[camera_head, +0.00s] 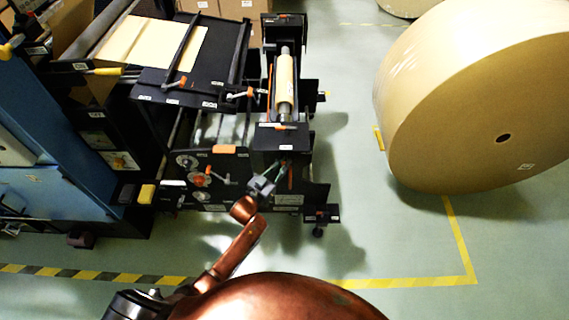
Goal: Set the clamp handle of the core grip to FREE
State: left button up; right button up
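The dark machine (195,90) stands left of centre with a narrow kraft core (284,85) held upright in its frame. A round red-orange knob with a small lever (200,180) is on the lower front panel. Which of these is the core grip's clamp handle I cannot tell, and no FREE marking is readable. My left gripper (282,168) is at the lower right end of the machine, close to a thin orange-red bar (291,177). Its fingers are too small to judge. My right gripper is out of view.
A large kraft roll (470,90) stands on the floor at the right. A blue cabinet (50,130) is at the left. Yellow floor tape (460,240) runs below the roll, and the floor between machine and roll is clear.

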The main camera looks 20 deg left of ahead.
pick_arm(q)
grip_shut()
